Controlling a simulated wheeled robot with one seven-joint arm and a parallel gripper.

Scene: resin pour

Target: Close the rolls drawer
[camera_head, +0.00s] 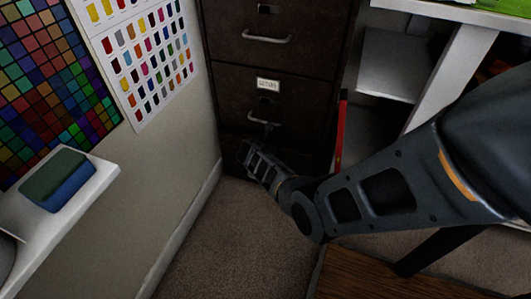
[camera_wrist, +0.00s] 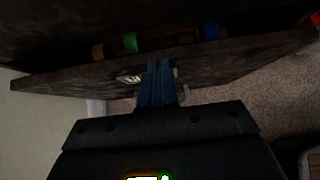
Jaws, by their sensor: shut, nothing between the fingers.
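The dark brown drawer with a small pale label (camera_head: 268,85) is in the filing cabinet, below another drawer; I cannot read the label clearly. In the wrist view the drawer front (camera_wrist: 230,66) stands out from the cabinet, with a gap behind its top edge where coloured rolls show: yellow (camera_wrist: 98,52), green (camera_wrist: 131,42) and blue (camera_wrist: 211,31). My gripper (camera_head: 248,151) is shut and empty, low in front of the drawer, near its handle (camera_head: 263,122). In the wrist view its fingertips (camera_wrist: 158,66) overlap the drawer front beside the label; I cannot tell whether they touch.
The upper drawer with its handle (camera_head: 267,39) looks shut. A wall with colour charts (camera_head: 150,60) is on the left, with a white shelf (camera_head: 88,205) holding a green and blue block. A white shelf unit (camera_head: 390,65) stands right. Carpet (camera_head: 205,240) in front is clear.

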